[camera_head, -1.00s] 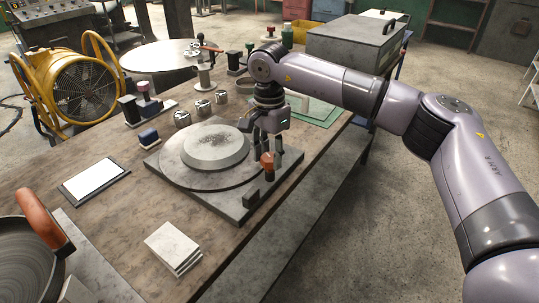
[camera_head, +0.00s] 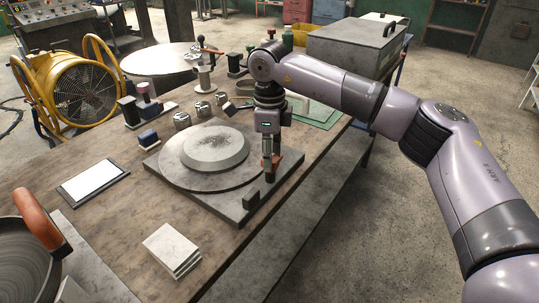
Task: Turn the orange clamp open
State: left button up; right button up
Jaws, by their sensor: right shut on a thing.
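The orange clamp (camera_head: 276,160) stands at the right corner of the square grey base plate (camera_head: 222,205). Only part of its orange top shows behind my gripper's fingers. A round grey dish (camera_head: 214,147) lies on a wider disc on that plate, left of the clamp. My right gripper (camera_head: 268,162) points down at the clamp and is shut on it. The far finger and the exact contact are hidden. My left gripper is not in view.
White tiles (camera_head: 171,248) are stacked at the table's front. A framed white pad (camera_head: 92,180) lies at the left. A pan with an orange handle (camera_head: 42,218) sits at lower left. Small metal pieces (camera_head: 182,120) and blocks stand behind the plate. A grey box (camera_head: 355,45) stands beyond.

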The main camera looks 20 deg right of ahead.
jog(key=shift+m, duration=1.1)
jog(key=o, duration=1.2)
jog(key=shift+c, duration=0.2)
jog(key=shift+r, duration=0.1)
notch_tip(320, 180, up, 12)
